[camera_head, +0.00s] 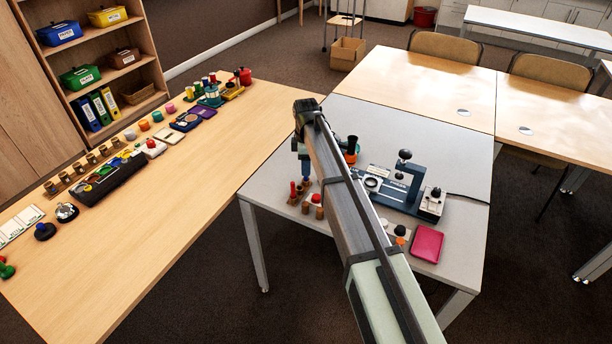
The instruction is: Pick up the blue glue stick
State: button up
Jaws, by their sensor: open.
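My arm reaches over the grey table (265,183), and my gripper (306,170) points down near its left side. The jaws are open, though they look small and partly merge with what is below. Small upright sticks stand under and beside it, including a red one (293,189) in a low wooden holder (294,202). A narrow blue patch shows just under the gripper; I cannot tell whether it is the blue glue stick or part of the gripper. My arm hides part of the table to the right.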

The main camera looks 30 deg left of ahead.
jog(key=shift+f, duration=1.55)
jog(key=shift+c, duration=0.3)
grip_shut()
